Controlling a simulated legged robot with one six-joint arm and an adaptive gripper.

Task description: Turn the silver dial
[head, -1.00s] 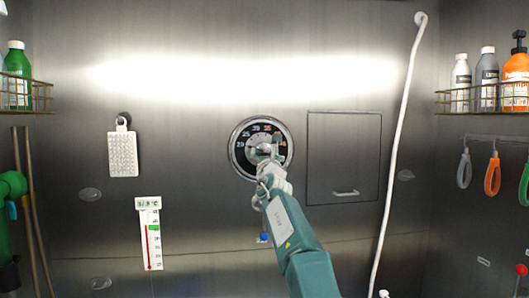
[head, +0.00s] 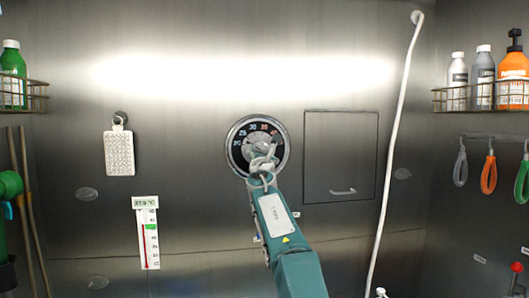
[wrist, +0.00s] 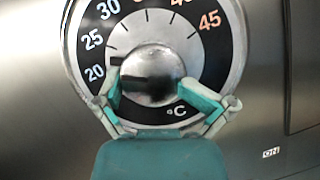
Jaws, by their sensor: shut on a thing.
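The silver dial (wrist: 152,55) is a round metal knob at the centre of a black temperature scale (wrist: 97,63) with a silver rim, marked in °C. In the wrist view a dark pointer bar on the knob points left, between 20 and 25. My gripper (wrist: 160,98) has its two teal fingers around the lower sides of the knob and is shut on it. In the head view the scale (head: 236,150) is on the back wall, and my gripper (head: 264,150) covers its lower middle.
A closed cabinet door (head: 340,150) is right of the dial. A white hose (head: 397,130) hangs farther right. A thermometer (head: 147,235) and a white brush-like pad (head: 119,152) hang at left. Bottles (head: 484,70) stand in a rack at upper right.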

